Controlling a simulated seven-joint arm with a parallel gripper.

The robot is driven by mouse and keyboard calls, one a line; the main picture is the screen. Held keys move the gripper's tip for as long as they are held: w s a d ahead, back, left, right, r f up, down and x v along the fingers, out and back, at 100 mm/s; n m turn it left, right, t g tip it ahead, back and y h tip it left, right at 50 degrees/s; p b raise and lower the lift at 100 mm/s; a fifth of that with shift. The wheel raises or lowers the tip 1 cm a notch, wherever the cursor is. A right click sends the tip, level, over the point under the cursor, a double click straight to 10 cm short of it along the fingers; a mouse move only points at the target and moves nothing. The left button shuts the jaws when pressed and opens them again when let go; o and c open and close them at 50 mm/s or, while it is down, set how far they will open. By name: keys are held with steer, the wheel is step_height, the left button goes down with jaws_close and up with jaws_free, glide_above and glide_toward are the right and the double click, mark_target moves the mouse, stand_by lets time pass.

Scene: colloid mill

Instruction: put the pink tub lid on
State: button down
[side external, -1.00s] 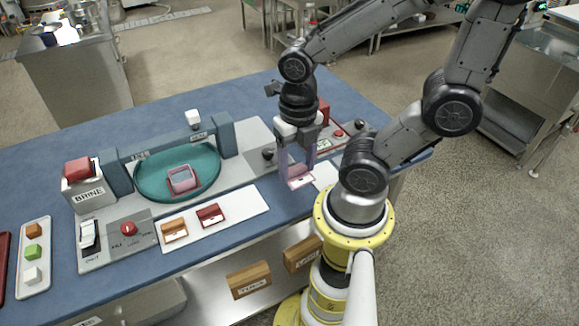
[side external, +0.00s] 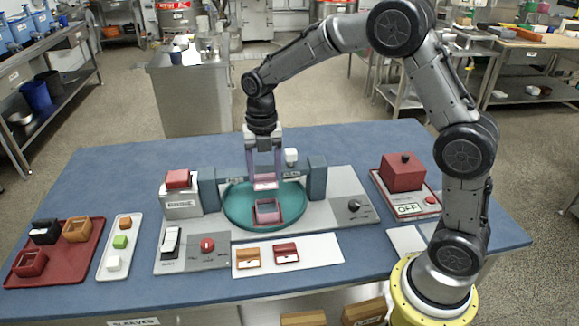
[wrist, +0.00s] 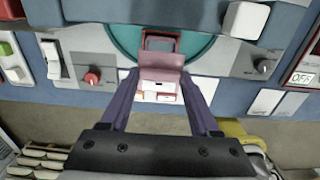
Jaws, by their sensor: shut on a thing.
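The pink tub (side external: 267,211) stands open-topped in the round teal dish (side external: 235,211); in the wrist view the tub (wrist: 160,44) is partly hidden by the lid. My gripper (side external: 265,183) is shut on the pink lid (side external: 265,186) and holds it above the tub, apart from it in the side view. In the wrist view the lid (wrist: 161,62) lies between my two purple fingers, with a white label on it.
A white strip (side external: 325,249) with an orange lid (side external: 247,258) and a red lid (side external: 286,253) lies in front of the dish. Blue-grey posts (side external: 317,178) flank it. A brine box (side external: 181,207) stands left; a red box (side external: 402,173) is right.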

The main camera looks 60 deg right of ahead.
steer(key=shift+f, duration=3.3)
steer(key=shift+f, duration=0.2)
steer(key=shift+c, duration=0.2)
jaws_free()
steer(key=shift+o, duration=0.2)
steer(key=shift+r, duration=3.5)
